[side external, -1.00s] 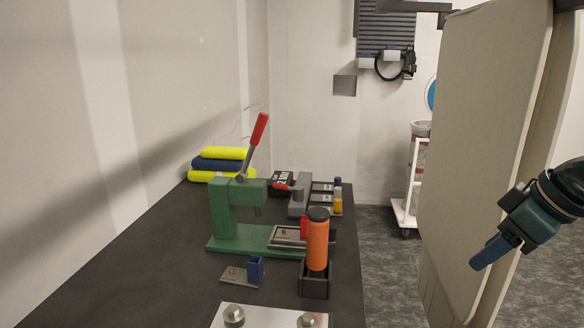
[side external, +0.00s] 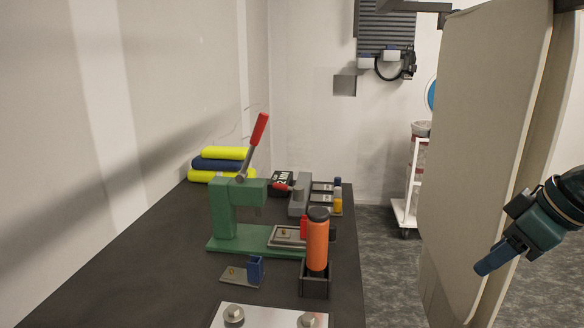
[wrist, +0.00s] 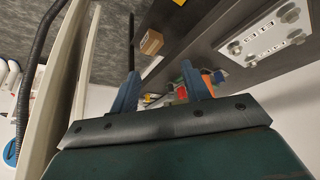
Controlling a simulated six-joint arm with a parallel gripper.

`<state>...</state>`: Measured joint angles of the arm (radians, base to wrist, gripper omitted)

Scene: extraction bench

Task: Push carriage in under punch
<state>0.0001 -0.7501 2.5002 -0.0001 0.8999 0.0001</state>
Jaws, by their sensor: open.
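A green press (side external: 228,215) with a raised red-handled lever (side external: 255,140) stands on the dark bench; its punch (side external: 254,199) points down above the green base. The carriage (side external: 287,234), a grey plate with a small brownish piece on it, sits on the right part of the base, out to the right of the punch. A red part stands at the carriage's right end, partly behind the orange bottle. My gripper (side external: 490,262) is far to the right, off the bench, open and empty. In the wrist view its two blue fingers (wrist: 160,88) are spread apart, with the press small and partly hidden beyond.
An orange bottle (side external: 318,246) stands in a dark holder in front of the carriage's right end. A small plate with a blue block (side external: 255,268) lies before the press. A white plate with knobs (side external: 268,316) is nearest. A beige panel (side external: 490,150) stands beside my arm.

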